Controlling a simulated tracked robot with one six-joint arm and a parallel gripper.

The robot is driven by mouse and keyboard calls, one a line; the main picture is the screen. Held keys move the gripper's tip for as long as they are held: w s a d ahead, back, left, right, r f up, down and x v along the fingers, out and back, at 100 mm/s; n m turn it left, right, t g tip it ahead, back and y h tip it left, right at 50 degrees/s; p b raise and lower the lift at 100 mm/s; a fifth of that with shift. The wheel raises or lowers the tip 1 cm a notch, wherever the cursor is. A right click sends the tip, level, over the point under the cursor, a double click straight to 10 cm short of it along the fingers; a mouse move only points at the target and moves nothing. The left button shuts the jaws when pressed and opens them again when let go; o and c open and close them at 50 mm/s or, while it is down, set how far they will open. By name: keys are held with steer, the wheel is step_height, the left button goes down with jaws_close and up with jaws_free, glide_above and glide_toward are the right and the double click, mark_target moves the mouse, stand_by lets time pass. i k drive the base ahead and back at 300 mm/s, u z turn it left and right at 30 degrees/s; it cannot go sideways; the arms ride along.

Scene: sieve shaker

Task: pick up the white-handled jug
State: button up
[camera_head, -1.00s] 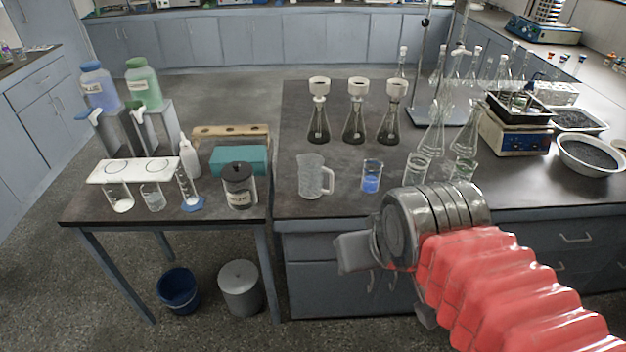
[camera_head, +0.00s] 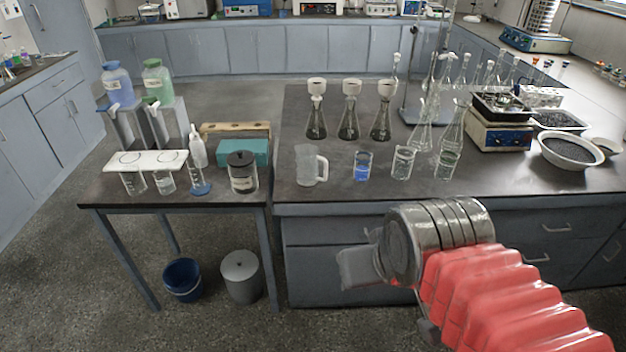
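The white-handled jug (camera_head: 306,166) is a clear, empty-looking jug standing upright near the front left corner of the dark bench top. Its handle is on its right side. My gripper (camera_head: 358,268) is in front of the bench, below and to the right of the jug in the picture, and apart from it. It points left. Its fingers are seen from the side and partly blurred into the cabinet behind, so their opening is unclear. No object shows in it.
A beaker of blue liquid (camera_head: 363,166) stands just right of the jug, with clear beakers (camera_head: 402,163) beyond. Several funnel-topped flasks (camera_head: 349,120) stand behind. A lower side table (camera_head: 110,193) stands left, holding a dark-lidded jar (camera_head: 242,172). Bare bench top lies around the jug.

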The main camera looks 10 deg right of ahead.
mark_target(312, 167)
steer(key=k, duration=0.85)
steer(key=u, duration=0.4)
steer(key=i, duration=2.4)
steer(key=z, duration=0.15)
